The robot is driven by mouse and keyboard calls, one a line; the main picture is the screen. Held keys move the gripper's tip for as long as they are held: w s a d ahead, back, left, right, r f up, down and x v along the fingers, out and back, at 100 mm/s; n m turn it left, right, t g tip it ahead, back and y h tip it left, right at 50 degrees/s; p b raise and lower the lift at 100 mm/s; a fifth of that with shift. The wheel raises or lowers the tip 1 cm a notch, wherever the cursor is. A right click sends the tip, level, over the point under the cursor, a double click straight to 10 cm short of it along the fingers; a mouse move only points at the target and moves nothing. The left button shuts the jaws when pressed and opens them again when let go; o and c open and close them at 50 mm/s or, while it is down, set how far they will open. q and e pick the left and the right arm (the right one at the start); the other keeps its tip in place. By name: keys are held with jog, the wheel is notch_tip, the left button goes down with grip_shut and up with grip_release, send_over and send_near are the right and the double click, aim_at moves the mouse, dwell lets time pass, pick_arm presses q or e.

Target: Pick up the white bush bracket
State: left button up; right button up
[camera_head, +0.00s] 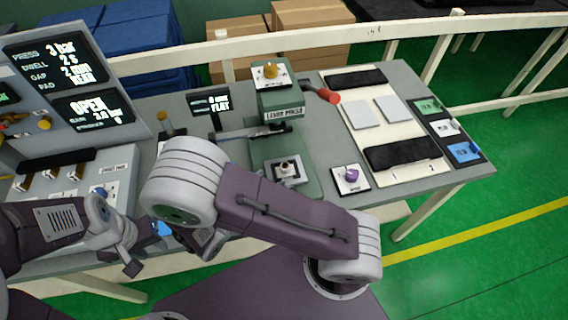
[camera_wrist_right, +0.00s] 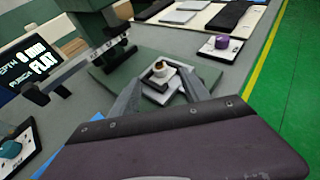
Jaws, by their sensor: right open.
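The white bush bracket (camera_head: 285,168) sits on the square plate at the foot of the green press, with a dark round bush in its middle. In the right wrist view the bracket (camera_wrist_right: 160,72) shows just beyond and between the fingertips. My right gripper (camera_wrist_right: 160,82) is open and empty, its two fingers apart, on the near side of the bracket. In the head view my right arm hides most of this gripper. My left gripper (camera_head: 130,248) is at the lower left, by the table's front edge; its finger gap is unclear.
The green press (camera_head: 280,105) rises behind the bracket, with its lever to the left and a small display (camera_head: 209,103) beyond. A purple knob (camera_head: 351,174) on a white plate stands to the right. A cream board (camera_head: 372,135) with pads lies further right.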

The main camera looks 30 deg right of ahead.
aim_at(283, 166)
jog(key=shift+d, duration=0.2)
jog(key=w+d+f, duration=0.1)
jog(key=w+d, duration=0.1)
jog(key=shift+w+d+f, duration=0.25)
jog(key=shift+w+f, duration=0.15)
jog(key=shift+d+f+p, duration=0.1)
jog(key=shift+d+p, duration=0.25)
jog(key=shift+d, duration=0.05)
jog(key=x, duration=0.4)
jog(key=shift+s+f+p, duration=0.1)
jog(key=shift+s+p, duration=0.05)
jog(key=shift+p, duration=0.2)
jog(key=shift+w+d+f, duration=0.2)
jog(key=shift+w, duration=0.05)
jog(key=shift+s+a+r, duration=0.1)
jog(key=shift+s, duration=0.05)
jog(key=c, duration=0.5)
grip_shut()
